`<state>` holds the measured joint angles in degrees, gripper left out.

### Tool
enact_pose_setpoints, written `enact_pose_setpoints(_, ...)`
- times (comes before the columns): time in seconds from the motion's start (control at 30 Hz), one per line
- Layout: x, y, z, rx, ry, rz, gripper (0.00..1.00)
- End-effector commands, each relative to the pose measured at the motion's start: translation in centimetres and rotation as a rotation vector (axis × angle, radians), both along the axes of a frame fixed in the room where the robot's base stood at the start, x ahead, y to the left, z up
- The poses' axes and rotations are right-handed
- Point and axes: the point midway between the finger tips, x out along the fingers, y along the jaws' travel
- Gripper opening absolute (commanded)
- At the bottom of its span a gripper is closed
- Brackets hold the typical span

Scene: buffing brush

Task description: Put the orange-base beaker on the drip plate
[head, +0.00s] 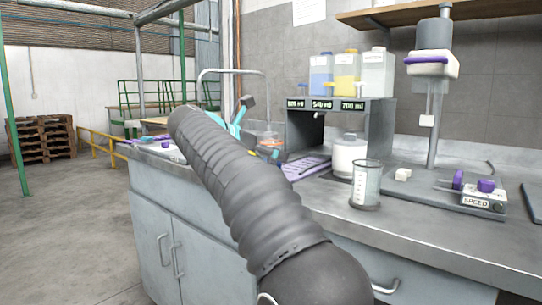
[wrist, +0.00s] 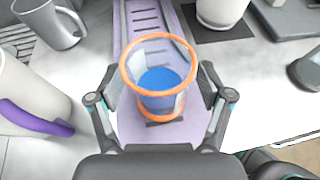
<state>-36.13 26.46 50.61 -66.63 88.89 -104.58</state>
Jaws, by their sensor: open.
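The orange-base beaker (wrist: 160,118) is clear, with an orange rim, an orange base and blue liquid inside. In the wrist view it stands upright between the fingers of my gripper (wrist: 160,90), which are open on both sides of it. The lilac drip plate (wrist: 135,45) lies under and beyond it, with a slotted far part and a plain near part. I cannot tell exactly how the base rests on it. In the head view the plate (head: 303,170) shows beside the dispenser, and my arm hides much of the gripper and beaker area.
A dispenser (head: 384,125) holds blue, yellow and clear bottles. A white jar (head: 350,157), a clear beaker (head: 366,187) and a stirrer stand (head: 433,110) are to the right. In the wrist view, a grey mug (wrist: 52,20) and a white vessel with a purple handle (wrist: 28,95) are left.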

Motion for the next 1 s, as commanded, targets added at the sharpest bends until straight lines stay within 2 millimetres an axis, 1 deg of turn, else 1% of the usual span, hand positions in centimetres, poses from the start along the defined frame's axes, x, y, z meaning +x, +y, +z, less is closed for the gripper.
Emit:
enact_pose_setpoints(0.3,-3.8,4.3,2.6,0.0,0.0,0.005,0.79)
enact_pose_setpoints(0.5,-6.0,6.6,3.8,0.0,0.0,0.004,0.79)
enact_pose_setpoints(0.7,-7.1,7.8,4.4,0.0,0.0,0.002,0.79)
enact_pose_setpoints(1.0,-7.4,8.0,4.5,0.0,0.0,0.001,0.79)
